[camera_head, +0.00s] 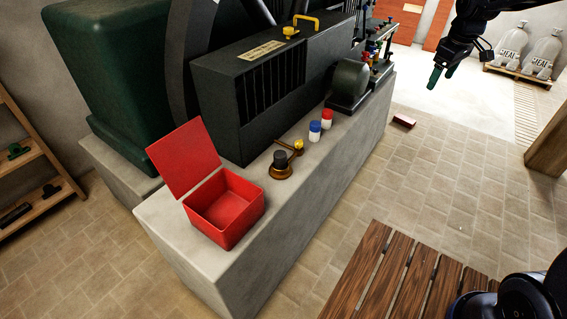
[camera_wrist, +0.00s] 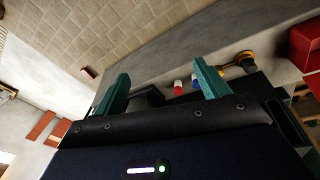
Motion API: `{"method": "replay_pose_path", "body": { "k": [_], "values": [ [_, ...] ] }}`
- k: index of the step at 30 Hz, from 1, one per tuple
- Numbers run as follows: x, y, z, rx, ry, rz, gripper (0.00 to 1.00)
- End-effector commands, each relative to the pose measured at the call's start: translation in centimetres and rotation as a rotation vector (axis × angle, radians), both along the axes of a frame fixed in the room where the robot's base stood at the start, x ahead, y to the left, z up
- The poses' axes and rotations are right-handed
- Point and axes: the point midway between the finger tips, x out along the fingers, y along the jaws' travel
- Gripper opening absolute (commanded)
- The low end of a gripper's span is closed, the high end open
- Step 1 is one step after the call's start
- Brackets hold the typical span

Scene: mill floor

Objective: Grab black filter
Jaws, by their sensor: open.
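A small black cylinder (camera_head: 280,157), which looks like the black filter, sits in a round brass base (camera_head: 282,171) on the concrete plinth, just right of the open red box (camera_head: 226,208). In the wrist view the brass base (camera_wrist: 245,61) shows at upper right, beyond one finger. My gripper (camera_head: 441,76) is open and empty, with green fingers, at the upper right of the head view. It is in the air well away from the plinth. The fingers also show in the wrist view (camera_wrist: 161,72), spread apart with nothing between them.
A brass lever (camera_head: 289,146), a blue-capped jar (camera_head: 315,131) and a red-capped jar (camera_head: 327,118) stand along the plinth beside the black slotted machine housing (camera_head: 250,90). A slatted wooden bench (camera_head: 400,275) is at lower right.

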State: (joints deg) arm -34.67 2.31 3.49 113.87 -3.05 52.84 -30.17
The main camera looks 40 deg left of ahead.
Motion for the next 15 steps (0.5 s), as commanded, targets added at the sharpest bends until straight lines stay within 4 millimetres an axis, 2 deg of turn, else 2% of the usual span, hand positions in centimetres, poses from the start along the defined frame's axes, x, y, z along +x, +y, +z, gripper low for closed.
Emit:
{"method": "replay_pose_path", "body": {
  "k": [1, 7, 11, 15],
  "values": [
    [0.1, 2.3, -0.9, -0.011, 0.008, 0.050, 0.74],
    [-0.1, 10.6, -4.4, -0.044, 0.026, 0.242, 0.74],
    [-1.1, 16.0, -7.0, -0.063, 0.037, 0.369, 0.74],
    [-2.9, 21.8, -10.2, -0.084, 0.050, 0.504, 0.74]
  ]
}}
